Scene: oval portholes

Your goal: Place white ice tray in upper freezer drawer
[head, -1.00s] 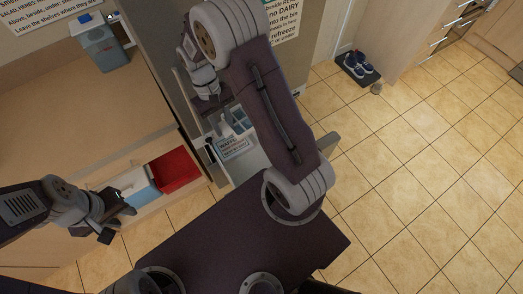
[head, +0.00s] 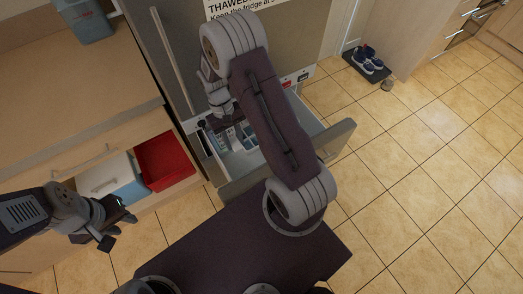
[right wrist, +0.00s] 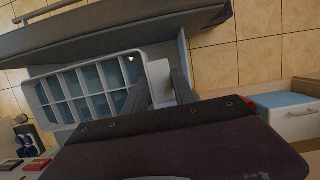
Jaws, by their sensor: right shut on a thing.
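In the right wrist view the white ice tray (right wrist: 95,90), with pale blue cells, is at the left of my right gripper (right wrist: 163,88). The fingers are shut on the tab at its end. The tray is over the open freezer drawer (right wrist: 183,52); whether it touches the bottom I cannot tell. In the head view the drawer (head: 318,122) stands pulled out, and my right gripper (head: 222,112) is over its back left part. My right arm hides much of the inside. My left gripper (head: 120,228) is open and empty, left of the drawer and apart from it.
A red bin (head: 168,160) and a white-and-blue box (head: 112,180) sit in an open counter drawer left of the freezer. A grey-blue container (head: 88,20) stands on the counter. Shoes (head: 366,62) lie on a mat. The tiled floor at right is clear.

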